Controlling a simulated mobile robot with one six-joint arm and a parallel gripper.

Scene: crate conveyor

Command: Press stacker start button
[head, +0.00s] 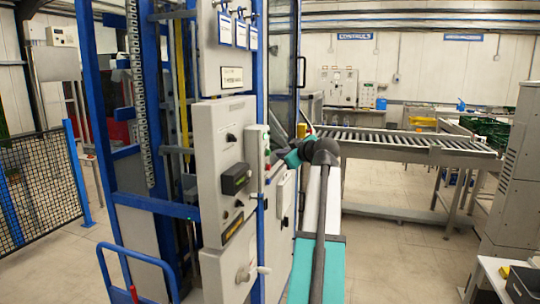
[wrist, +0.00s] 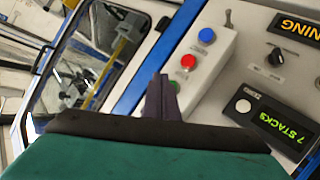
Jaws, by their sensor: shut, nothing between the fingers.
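The stacker's pale button box (wrist: 216,58) fills the upper middle of the wrist view. It has a blue button (wrist: 207,36), a red button (wrist: 188,61) and a toggle switch (wrist: 228,18). A green button (wrist: 175,86) shows only in part, beside and behind my fingertips. My gripper (wrist: 160,82) is shut and empty, its dark fingers pointing at the green button's end of the box. I cannot tell whether the tips touch it. In the head view the box (head: 254,143) is on the side of the stacker cabinet, with my arm reaching in from the right.
A green-lit display (wrist: 268,119) reading "7 STACKS" and a black knob (wrist: 275,55) sit right of the box. A blue-framed window (wrist: 100,55) lies to the left. In the head view a roller conveyor (head: 400,142) runs behind my arm, and a mesh fence (head: 40,185) stands left.

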